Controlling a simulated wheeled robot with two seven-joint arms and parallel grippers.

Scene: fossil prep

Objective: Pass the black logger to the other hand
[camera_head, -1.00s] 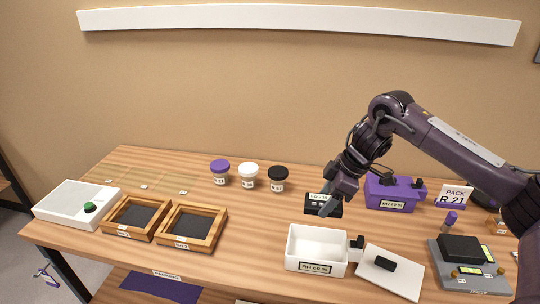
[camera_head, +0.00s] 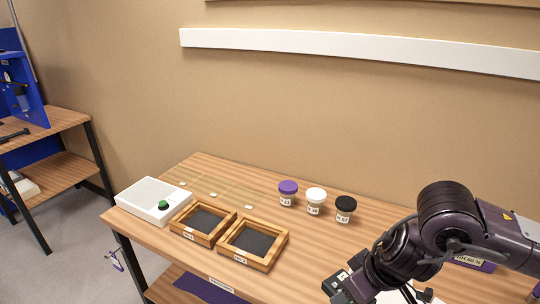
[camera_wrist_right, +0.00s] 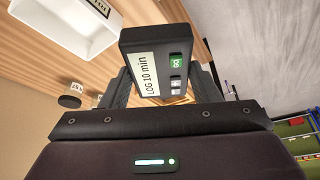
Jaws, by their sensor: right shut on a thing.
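The black logger (camera_wrist_right: 160,62), a dark box with a white "LOG 10 min" label and small buttons, is clamped between the fingers of my right gripper (camera_wrist_right: 162,88) in the right wrist view. In the head view, my right gripper (camera_head: 352,288) is at the lower right, in front of the table, and part of the logger (camera_head: 336,284) shows at its tip. My left gripper is not in view.
Two wooden trays (camera_head: 252,264), a white box with a green button (camera_head: 140,207) and three lidded jars (camera_head: 315,210) stand on the table. A white bin (camera_wrist_right: 48,32) shows in the wrist view. The table's middle is clear.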

